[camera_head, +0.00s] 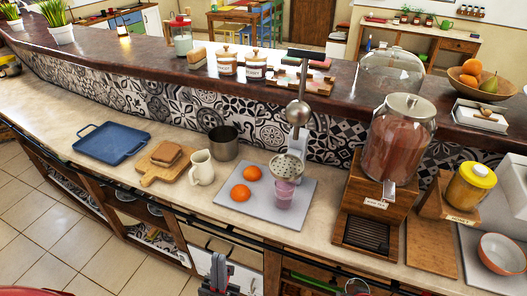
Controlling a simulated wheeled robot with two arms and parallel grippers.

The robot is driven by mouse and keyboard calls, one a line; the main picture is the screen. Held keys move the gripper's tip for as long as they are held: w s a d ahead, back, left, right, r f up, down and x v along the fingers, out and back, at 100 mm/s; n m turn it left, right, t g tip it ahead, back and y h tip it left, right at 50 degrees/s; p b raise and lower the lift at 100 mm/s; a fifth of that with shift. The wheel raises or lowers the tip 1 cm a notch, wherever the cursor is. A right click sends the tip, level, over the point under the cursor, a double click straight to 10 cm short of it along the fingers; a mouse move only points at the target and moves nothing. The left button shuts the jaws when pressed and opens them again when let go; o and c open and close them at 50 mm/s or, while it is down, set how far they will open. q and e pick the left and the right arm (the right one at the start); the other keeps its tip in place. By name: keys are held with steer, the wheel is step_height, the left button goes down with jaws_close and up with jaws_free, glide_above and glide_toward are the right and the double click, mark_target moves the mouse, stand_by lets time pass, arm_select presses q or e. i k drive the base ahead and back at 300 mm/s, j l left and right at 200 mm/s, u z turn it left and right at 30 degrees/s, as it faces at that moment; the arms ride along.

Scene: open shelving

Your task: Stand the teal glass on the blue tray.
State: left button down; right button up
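The blue tray (112,143) lies flat and empty on the left part of the pale lower counter, with a raised rim and handles. I cannot make out a teal glass in this view. A small pinkish-purple glass (284,193) stands upright under the citrus press on a grey board. My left gripper (217,262) shows at the bottom edge, in front of the counter and well apart from the tray and that glass. It is small, and its opening cannot be read.
A wooden board with bread (166,154), a cream jug (201,167) and a metal pot (223,143) stand right of the tray. Two oranges (246,183) lie on the grey board. A large drink dispenser (398,140) stands farther right. Open shelves run below the counter.

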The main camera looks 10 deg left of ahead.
mark_target(121, 146)
steer(key=j+u, duration=0.2)
steer(key=i+j+u, duration=0.1)
steer(key=j+u, duration=0.15)
steer(key=i+j+u, duration=0.1)
steer(key=j, duration=0.3)
steer(key=i+j+u, duration=0.15)
steer(key=j, duration=0.25)
steer(key=i+j+u, duration=0.1)
steer(key=j, duration=0.3)
steer(key=i, duration=0.1)
